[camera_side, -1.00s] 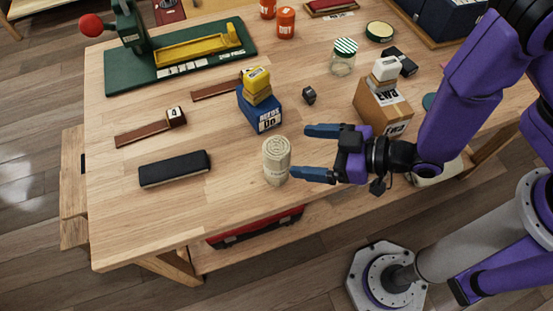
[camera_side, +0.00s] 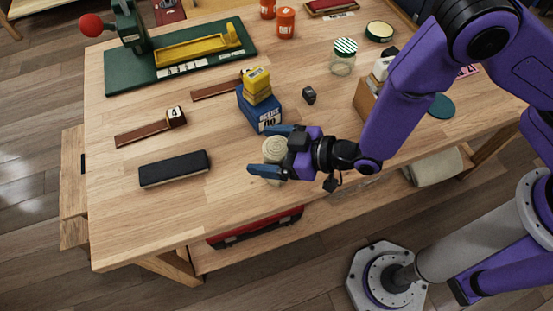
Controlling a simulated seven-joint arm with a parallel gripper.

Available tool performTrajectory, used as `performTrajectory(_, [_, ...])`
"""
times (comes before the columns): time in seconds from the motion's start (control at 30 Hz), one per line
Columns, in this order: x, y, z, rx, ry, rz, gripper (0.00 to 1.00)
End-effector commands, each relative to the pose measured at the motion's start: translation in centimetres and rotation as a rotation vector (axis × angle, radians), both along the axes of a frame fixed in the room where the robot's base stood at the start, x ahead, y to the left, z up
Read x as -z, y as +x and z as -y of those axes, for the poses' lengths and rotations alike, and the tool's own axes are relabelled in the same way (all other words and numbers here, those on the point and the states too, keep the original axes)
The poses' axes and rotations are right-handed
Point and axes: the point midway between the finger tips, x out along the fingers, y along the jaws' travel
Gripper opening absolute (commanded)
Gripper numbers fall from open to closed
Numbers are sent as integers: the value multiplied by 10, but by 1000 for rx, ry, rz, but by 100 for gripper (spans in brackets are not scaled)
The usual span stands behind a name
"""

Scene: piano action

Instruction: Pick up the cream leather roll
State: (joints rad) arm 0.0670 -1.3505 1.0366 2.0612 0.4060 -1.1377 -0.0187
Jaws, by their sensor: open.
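The cream leather roll (camera_side: 273,150) stands upright on the wooden table, near the middle of its front part. Its spiral top shows. My gripper (camera_side: 261,150) is open, with its blue fingers pointing left, one on the far side and one on the near side of the roll. The near finger and the gripper body hide much of the roll's lower part and right side. I cannot tell whether either finger touches it.
A blue box (camera_side: 259,109) with yellow blocks (camera_side: 257,84) on it stands close behind the far finger. A black felt block (camera_side: 174,168) lies to the left. A cardboard box (camera_side: 366,98) is partly hidden behind my arm. The front left table (camera_side: 140,225) is clear.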

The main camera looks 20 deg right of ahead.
Motion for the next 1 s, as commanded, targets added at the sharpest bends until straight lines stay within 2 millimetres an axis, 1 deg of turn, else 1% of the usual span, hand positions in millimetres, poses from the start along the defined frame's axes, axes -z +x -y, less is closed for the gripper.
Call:
performTrajectory(0.2, [0,0,-1,-1,0,0,89])
performTrajectory(0.27, [0,0,-1,-1,0,0,69])
performTrajectory(0.3, [0,0,-1,0,0,0,56])
performTrajectory(0.37, [0,0,-1,-1,0,0,37])
performTrajectory(0.4, [0,0,-1,0,0,0,30])
performTrajectory(0.77, [-2,0,-1,0,1,1,30])
performTrajectory(0.93, [-12,0,-1,-1,2,0,30])
performTrajectory(1.0, [-20,0,-2,-1,4,2,30])
